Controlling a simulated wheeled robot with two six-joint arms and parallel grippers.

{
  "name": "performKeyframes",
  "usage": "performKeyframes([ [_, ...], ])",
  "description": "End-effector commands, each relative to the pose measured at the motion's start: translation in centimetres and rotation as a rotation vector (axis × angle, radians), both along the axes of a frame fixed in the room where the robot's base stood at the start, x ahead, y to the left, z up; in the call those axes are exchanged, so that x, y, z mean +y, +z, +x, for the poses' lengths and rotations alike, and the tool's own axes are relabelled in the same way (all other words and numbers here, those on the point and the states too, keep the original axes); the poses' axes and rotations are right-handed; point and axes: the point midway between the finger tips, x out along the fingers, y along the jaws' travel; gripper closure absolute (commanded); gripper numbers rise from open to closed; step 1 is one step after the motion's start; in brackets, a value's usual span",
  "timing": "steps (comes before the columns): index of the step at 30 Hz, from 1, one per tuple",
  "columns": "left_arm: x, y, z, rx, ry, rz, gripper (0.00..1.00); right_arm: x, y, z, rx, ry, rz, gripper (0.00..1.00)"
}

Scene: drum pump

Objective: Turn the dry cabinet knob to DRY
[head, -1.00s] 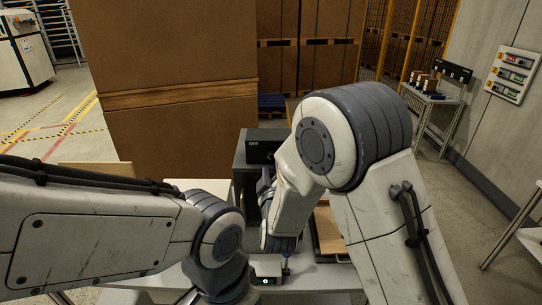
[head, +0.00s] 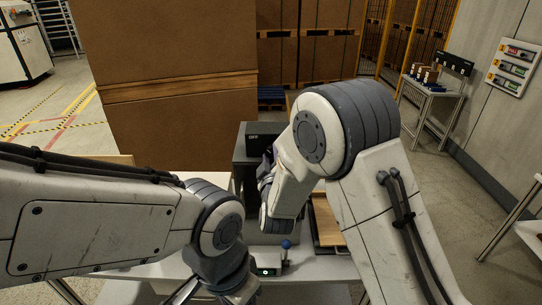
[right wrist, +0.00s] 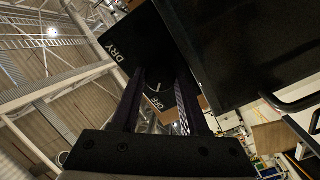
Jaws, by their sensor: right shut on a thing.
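The dry cabinet (head: 243,158) is a dark box on the white bench, partly behind my right arm; OFF shows at its top in the head view. In the right wrist view, the black panel carries the words DRY (right wrist: 118,52) and OFF at an angle. The dark knob (right wrist: 160,92), with a short white mark, sits between the two fingers of my right gripper (right wrist: 158,100). That gripper is shut on the knob. The white mark lies between the two words; its exact heading is hard to tell. My left arm crosses the lower left; its fingers are not visible.
A small device with a blue ball-topped lever (head: 286,245) stands on the bench in front of the cabinet. A wooden board in a dark tray (head: 325,222) lies to the right, partly behind my right arm. A large cardboard box (head: 170,90) stands behind the bench.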

Motion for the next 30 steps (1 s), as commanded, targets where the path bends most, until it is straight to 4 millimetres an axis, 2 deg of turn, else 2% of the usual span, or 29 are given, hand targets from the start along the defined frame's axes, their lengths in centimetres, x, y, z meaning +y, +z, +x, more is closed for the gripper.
performKeyframes([
  [11, 0.0, -4.4, 0.0, 0.000, 0.000, 0.000, 0.50, 0.0, -0.6, 0.0, -0.003, 0.002, 0.226, 1.00],
  [30, 0.0, -13.9, 0.0, 0.000, -0.002, 0.000, 0.50, 0.0, -0.6, -0.1, -0.004, 0.004, 0.832, 1.00],
])
